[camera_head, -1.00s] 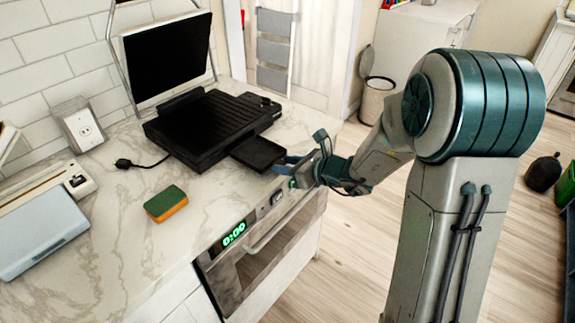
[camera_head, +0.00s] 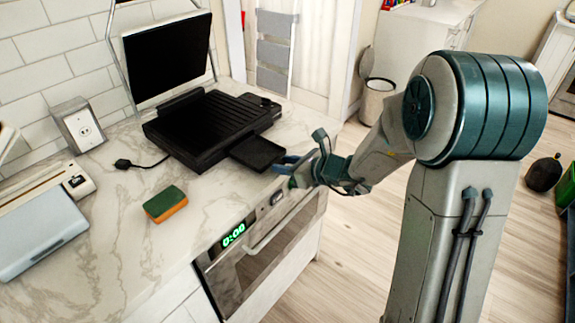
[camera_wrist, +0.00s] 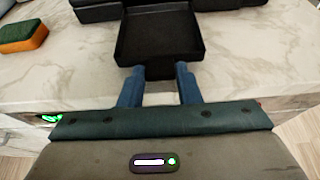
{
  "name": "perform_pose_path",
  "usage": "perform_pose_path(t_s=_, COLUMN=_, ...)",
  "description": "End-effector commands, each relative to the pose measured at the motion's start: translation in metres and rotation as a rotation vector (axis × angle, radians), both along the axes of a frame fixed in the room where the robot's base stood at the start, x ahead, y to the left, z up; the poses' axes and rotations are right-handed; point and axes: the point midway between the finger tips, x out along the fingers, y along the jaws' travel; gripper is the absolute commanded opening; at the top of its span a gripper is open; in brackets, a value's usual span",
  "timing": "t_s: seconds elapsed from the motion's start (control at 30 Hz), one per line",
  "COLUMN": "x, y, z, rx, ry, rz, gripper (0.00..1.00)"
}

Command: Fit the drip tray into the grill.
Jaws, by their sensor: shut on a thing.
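The black drip tray (camera_head: 257,152) is at the front right side of the black grill (camera_head: 208,128), its far end meeting the grill's front edge. In the wrist view the drip tray (camera_wrist: 158,36) lies straight ahead, with the grill's dark edge (camera_wrist: 97,10) just beyond it. Whether its far end is inside the grill's opening I cannot tell. My gripper (camera_head: 287,164) is at the counter's front edge. In the wrist view my gripper's blue fingers (camera_wrist: 160,72) are shut on the tray's near end. The grill's lid stands open.
A green and orange sponge (camera_head: 165,203) lies on the marble counter (camera_head: 130,235) left of the tray. An oven (camera_head: 262,245) with a handle is below the counter edge. A socket box (camera_head: 80,125) and a pale appliance (camera_head: 40,235) stand at the left.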

Motion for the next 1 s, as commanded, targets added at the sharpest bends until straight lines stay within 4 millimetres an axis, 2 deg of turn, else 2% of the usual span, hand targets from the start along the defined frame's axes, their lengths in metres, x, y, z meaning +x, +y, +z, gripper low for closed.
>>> perform_pose_path(t_s=0.33, x=0.0054, y=0.0074, z=-0.0005, rx=0.000, ry=0.000, rz=0.001, gripper=0.03)
perform_pose_path(t_s=1.0, x=0.0015, y=0.0017, z=0.0000, rx=0.001, ry=0.001, rz=0.000, gripper=0.03)
